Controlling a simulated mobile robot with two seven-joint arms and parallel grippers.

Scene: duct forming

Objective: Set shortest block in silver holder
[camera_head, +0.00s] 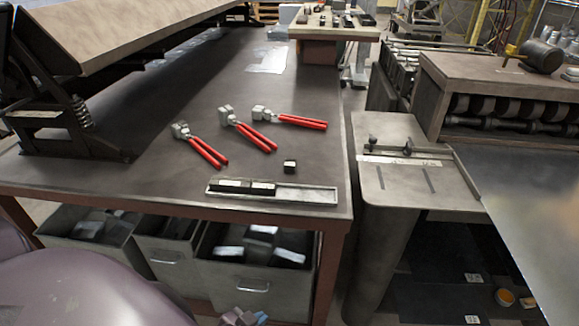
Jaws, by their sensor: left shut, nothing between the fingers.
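The silver holder (310,195) is a long shallow tray near the front edge of the dark workbench. Two black blocks, a longer one (229,185) and a shorter one (263,188), lie end to end in its left part; its right part is empty. A small short black block (290,167) stands on the bench just behind the holder, apart from it. Only the tip of my left gripper (243,317) shows at the bottom edge, in front of and below the bench, shut and empty, away from the blocks. My right gripper is out of view.
Several red-handled hand tools (248,136) lie on the bench behind the small block. Grey bins (165,260) stand under the bench. A grey machine stand (395,205) is to the right, past a narrow gap. The bench around the small block is clear.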

